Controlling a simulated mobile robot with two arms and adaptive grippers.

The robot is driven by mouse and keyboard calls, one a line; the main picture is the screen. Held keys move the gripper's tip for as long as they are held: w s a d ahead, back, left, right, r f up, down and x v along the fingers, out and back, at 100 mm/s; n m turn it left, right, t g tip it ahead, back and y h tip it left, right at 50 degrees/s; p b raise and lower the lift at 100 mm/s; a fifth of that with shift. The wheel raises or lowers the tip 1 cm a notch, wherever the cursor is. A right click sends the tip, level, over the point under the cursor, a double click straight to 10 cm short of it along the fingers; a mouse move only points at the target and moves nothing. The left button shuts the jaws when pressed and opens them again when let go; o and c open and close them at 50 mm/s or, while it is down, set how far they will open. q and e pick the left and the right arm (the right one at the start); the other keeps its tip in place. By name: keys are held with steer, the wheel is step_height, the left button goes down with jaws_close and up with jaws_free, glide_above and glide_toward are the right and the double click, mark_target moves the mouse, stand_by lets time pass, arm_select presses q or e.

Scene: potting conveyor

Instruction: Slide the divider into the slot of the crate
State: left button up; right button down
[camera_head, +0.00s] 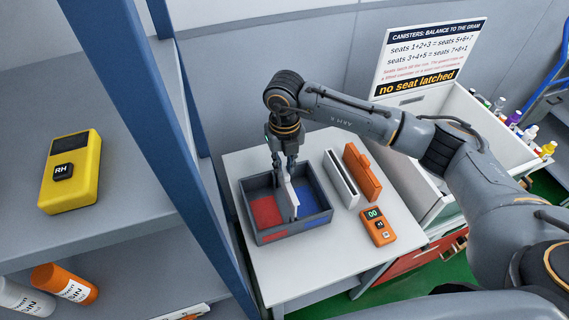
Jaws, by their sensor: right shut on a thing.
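The dark grey crate (283,236) stands on the white table, with a red floor area on its left and a blue one on its right. My right gripper (285,167) is above the crate and shut on the pale, thin divider (290,199). The divider is upright, between the red and blue areas, with its lower part inside the crate. Its top edge is partly hidden by the fingers. I cannot tell whether its edges sit in the slot. My left gripper is not in view.
Right of the crate are a white upright block (341,181), an orange case (362,172) and an orange handheld device (378,227). A blue-posted shelf (150,130) with a yellow device (71,172) stands left. The front of the table (300,275) is clear.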

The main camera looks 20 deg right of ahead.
stand_by(0.8)
steer(key=shift+b, duration=0.7)
stand_by(0.4)
steer(key=shift+f+b, duration=3.55)
steer(key=shift+f, duration=0.55)
steer(key=c, duration=1.2)
jaws_free()
steer(key=shift+r, duration=0.2)
step_height(320, 180, up, 12)
steer(key=shift+f, duration=0.1)
